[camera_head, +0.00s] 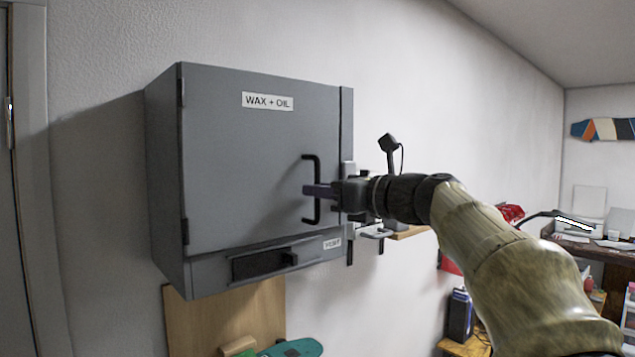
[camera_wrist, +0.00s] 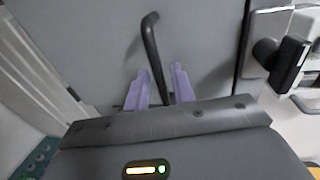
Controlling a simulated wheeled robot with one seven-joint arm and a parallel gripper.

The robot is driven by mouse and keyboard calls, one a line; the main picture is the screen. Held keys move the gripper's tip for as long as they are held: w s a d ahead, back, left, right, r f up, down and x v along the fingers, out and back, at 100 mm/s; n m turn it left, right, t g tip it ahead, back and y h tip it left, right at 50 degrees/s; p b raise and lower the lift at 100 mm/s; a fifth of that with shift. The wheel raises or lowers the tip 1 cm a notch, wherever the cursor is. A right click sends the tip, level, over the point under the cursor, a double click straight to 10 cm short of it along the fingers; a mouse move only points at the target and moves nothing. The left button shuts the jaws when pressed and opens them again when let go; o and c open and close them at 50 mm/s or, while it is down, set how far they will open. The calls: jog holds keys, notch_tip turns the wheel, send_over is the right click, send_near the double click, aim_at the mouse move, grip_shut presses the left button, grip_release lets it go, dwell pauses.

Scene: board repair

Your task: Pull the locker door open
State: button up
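The grey locker door (camera_head: 240,170) with a "WAX + OIL" label looks closed in the head view. Its hinges are on the left edge and its black bar handle (camera_head: 317,210) is near the right edge. My gripper (camera_head: 318,191) reaches in from the right at the middle of the handle. In the wrist view, the purple fingers of my gripper (camera_wrist: 160,85) are apart, with the handle (camera_wrist: 152,45) running between them. There is a gap between the handle and each finger, and the handle's lower end is hidden behind the gripper body.
A vent strip (camera_head: 275,262) lies below the door. A bracket with a small black device (camera_head: 388,145) is on the wall just right of the locker. A wooden board (camera_head: 200,325) is below it. Free room lies in front of the door, left of my arm.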

jog(key=shift+w+a, duration=0.5)
jog(key=shift+a, duration=0.05)
grip_shut()
